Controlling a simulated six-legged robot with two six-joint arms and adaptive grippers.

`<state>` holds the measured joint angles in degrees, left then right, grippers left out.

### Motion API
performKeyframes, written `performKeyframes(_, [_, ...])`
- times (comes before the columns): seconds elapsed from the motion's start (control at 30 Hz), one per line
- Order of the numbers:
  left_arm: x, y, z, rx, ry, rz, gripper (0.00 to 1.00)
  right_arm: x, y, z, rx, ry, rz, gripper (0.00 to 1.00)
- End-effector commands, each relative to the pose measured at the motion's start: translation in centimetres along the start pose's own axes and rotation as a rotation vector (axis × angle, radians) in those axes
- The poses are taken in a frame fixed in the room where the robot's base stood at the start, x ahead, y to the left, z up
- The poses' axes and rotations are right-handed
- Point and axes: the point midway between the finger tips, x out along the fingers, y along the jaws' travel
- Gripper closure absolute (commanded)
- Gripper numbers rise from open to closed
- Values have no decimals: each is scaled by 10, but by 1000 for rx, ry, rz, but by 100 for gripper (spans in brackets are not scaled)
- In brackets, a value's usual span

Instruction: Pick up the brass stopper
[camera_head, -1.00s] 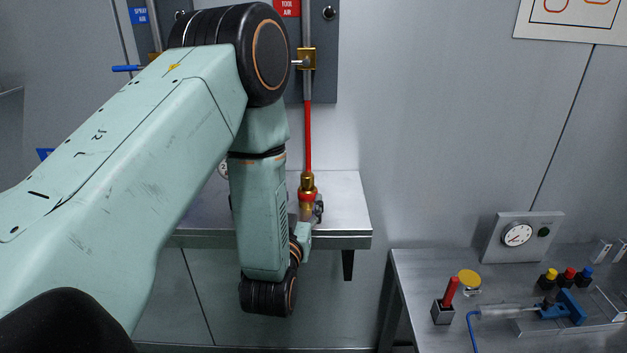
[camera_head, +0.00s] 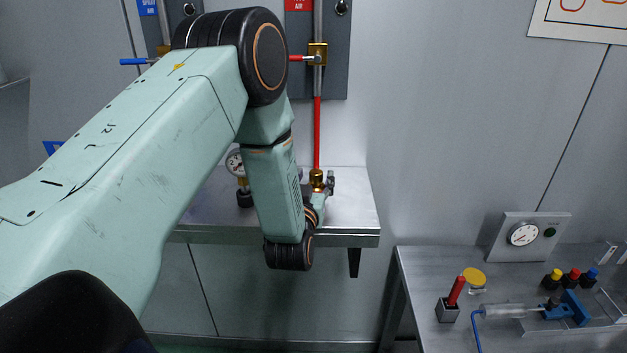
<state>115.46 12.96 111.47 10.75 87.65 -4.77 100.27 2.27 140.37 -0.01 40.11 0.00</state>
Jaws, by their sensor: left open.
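A brass fitting (camera_head: 317,180) stands upright on the metal shelf at the foot of the red hose (camera_head: 317,130). I cannot tell whether it is the brass stopper, and no separate stopper shows clearly. My left gripper (camera_head: 331,182) is small in view, just right of the brass fitting and close to it. It is open, and nothing shows held in it. My left wrist hides the lower part of the fitting and some of the shelf. Whether the fingers touch the brass cannot be told. My right gripper is not in view.
The shelf (camera_head: 355,215) has clear room at its right. A gauge (camera_head: 235,163) stands behind my forearm. A brass valve (camera_head: 317,54) is on the wall panel. The lower right bench (camera_head: 425,268) carries a red-handled item, coloured caps and a blue-and-clear syringe-like tool.

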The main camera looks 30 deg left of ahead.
Motion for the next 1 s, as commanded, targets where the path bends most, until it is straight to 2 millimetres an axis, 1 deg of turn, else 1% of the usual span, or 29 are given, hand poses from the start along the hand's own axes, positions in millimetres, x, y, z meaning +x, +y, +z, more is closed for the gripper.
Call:
performKeyframes(0.1, [1, 0, 0, 1, 0, 1, 45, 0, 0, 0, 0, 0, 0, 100])
performKeyframes(0.73, [0, 0, 0, 1, -1, -1, 99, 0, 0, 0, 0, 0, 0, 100])
performKeyframes(0.77, [0, 0, 0, 1, -1, 0, 100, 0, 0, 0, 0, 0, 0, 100])
performKeyframes(1.0, [0, 0, 0, 0, 0, 1, 100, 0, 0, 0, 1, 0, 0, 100])
